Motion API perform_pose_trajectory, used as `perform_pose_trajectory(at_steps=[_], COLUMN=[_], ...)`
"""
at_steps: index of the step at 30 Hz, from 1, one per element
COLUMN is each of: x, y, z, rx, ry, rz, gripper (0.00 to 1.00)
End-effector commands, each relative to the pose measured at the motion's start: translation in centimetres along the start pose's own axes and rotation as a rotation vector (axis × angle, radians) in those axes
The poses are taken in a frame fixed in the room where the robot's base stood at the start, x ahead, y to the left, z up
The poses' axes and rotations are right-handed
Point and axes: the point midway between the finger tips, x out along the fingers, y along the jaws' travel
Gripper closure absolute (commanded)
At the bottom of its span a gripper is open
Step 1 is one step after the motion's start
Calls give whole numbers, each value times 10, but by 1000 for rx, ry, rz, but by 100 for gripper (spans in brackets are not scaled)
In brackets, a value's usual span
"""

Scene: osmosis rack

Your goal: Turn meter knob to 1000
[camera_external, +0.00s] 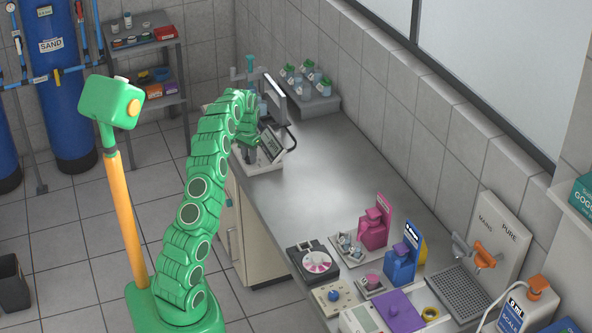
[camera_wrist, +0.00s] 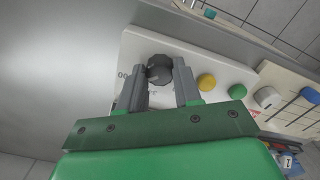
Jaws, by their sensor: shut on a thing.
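The meter (camera_external: 268,163) is a pale box with a sloped face and a grey display, at the far left end of the steel counter. Its dark grey knob (camera_wrist: 159,70) shows in the wrist view on the white panel (camera_wrist: 135,47). My gripper (camera_wrist: 160,76) has its two grey fingers on either side of the knob and is shut on it. In the external view my green arm reaches over the meter and hides the knob. Part of the marking beside the knob shows, but the knob's pointer and the display reading cannot be read.
A rack of bottles (camera_external: 310,85) stands behind the meter on the counter (camera_external: 340,165). The counter's middle is clear. Pink and blue dispensers (camera_external: 401,265) stand at its near end.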

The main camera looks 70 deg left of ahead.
Motion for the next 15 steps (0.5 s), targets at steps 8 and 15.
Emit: perform_pose_trajectory(at_steps=[8, 15], x=[0, -1], y=[0, 0], z=[-1, -1], rx=[-100, -115], ry=[1, 2], rz=[0, -1], gripper=[97, 97])
